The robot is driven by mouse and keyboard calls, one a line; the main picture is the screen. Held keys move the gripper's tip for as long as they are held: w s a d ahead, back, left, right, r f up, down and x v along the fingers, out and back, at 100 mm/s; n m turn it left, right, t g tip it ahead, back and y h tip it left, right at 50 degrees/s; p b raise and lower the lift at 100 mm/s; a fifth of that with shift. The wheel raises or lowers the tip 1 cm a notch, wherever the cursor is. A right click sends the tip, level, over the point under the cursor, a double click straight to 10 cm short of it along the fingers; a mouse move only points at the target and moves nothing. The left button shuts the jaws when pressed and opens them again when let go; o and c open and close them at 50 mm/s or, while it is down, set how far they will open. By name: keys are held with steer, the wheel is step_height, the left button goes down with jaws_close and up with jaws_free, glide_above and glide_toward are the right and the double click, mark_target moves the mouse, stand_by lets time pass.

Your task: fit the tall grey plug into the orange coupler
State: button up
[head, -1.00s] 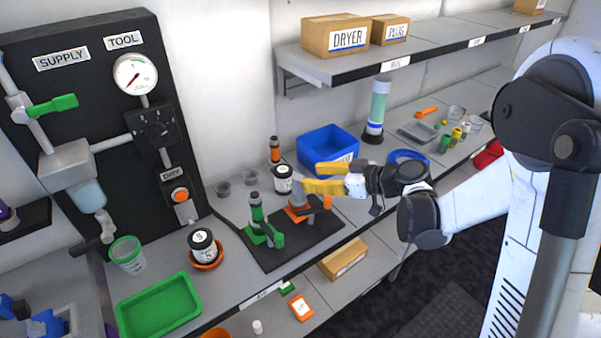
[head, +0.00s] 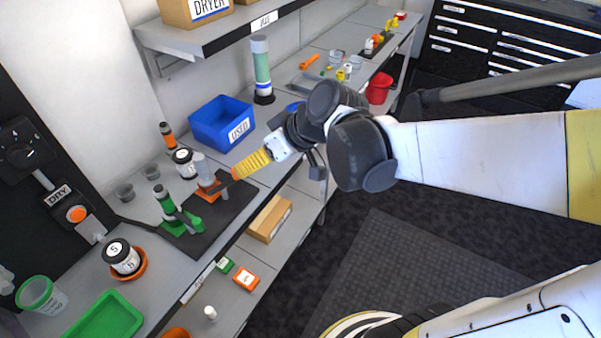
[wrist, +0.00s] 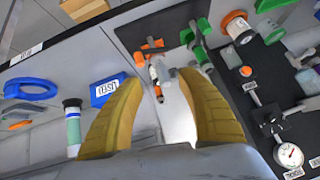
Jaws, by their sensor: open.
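The tall grey plug (head: 203,168) is a pale grey cylinder. It stands upright at the orange coupler (head: 207,193) on the dark mat, its lower end meeting the coupler. I cannot tell how deep it sits.
A green coupler (head: 180,220) stands nearby on the mat (head: 232,207). A white jar (head: 184,163) and an orange-banded bottle (head: 168,137) are behind the plug. A blue bin (head: 222,122) and a tall green-filled cylinder (head: 262,70) stand further back, below the shelf (head: 215,40).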

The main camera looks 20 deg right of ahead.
steer(key=s+d+r+m+h, duration=0.1)
steer(key=s+d+m+h, duration=0.4)
steer(key=s, duration=0.6)
steer(key=shift+s+d+r+t+h, duration=0.35)
steer(key=shift+s+d+t+h, duration=0.05)
steer(key=shift+d, duration=0.7)
